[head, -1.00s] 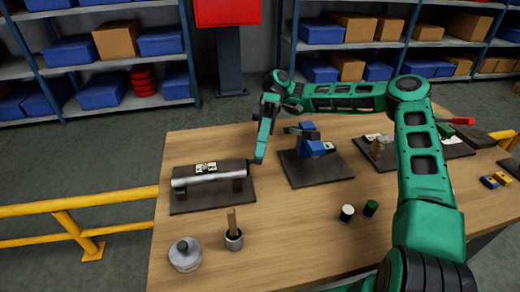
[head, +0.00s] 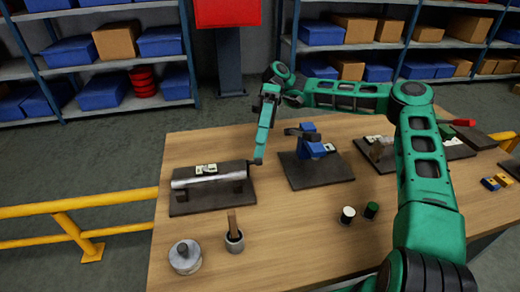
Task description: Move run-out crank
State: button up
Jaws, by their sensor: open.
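A dark base plate (head: 203,206) on the left of the bench carries a horizontal grey metal shaft (head: 200,181) on supports, with a small pale gauge or label (head: 206,169) on top. My gripper (head: 259,160) points down at the right end of this shaft, very close to it. It is small in view; whether it touches anything there cannot be told.
A blue device (head: 312,148) on a dark plate stands right of my gripper. In front are a round metal lidded pot (head: 185,257), a cup with a wooden handle (head: 234,240), and white-topped (head: 348,214) and green-topped (head: 371,209) cylinders. The front middle of the bench is clear.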

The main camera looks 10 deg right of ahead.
jog(key=s+a+r, duration=0.2)
jog(key=a, duration=0.1)
jog(key=s+a+r, duration=0.5)
jog(key=a, duration=0.1)
jog(key=shift+s+r, duration=0.4)
jog(key=shift+c, duration=0.4)
